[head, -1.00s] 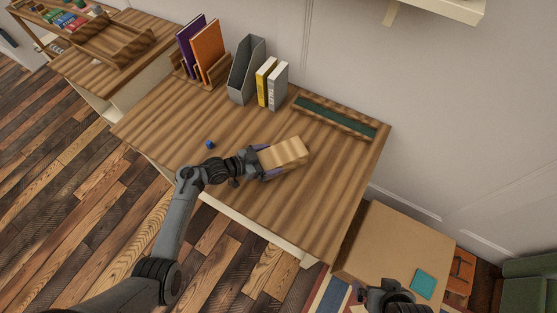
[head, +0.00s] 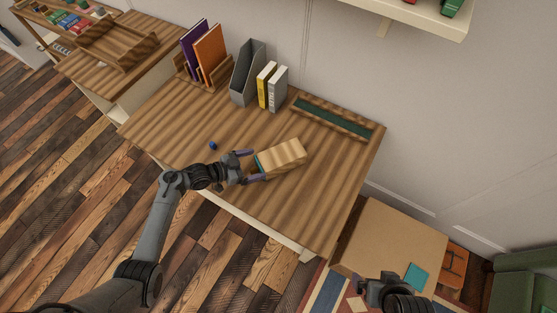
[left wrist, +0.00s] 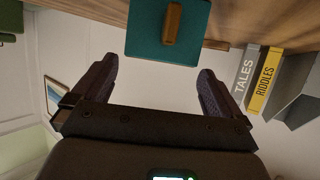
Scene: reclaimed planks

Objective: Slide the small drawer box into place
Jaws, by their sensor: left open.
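A small light wooden box (head: 283,156) lies on the striped wooden desk (head: 210,120). Its teal drawer front (head: 261,166) shows at the box's left end. In the left wrist view the teal front (left wrist: 150,45) shows with a wooden pull (left wrist: 172,24) in its middle. My left gripper (head: 253,165) is open just left of the box, its fingers spread and apart from the pull. How far the drawer sits in the box is hard to tell. My right gripper (head: 362,283) is at the bottom, away from the desk; its fingers are unclear.
A small blue object (head: 213,145) lies left of the box. Yellow and white books (head: 266,86), a grey file holder (head: 247,75) and a long green-lined tray (head: 331,117) stand behind. A brown surface with a teal square (head: 415,275) is at right. The desk's front is clear.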

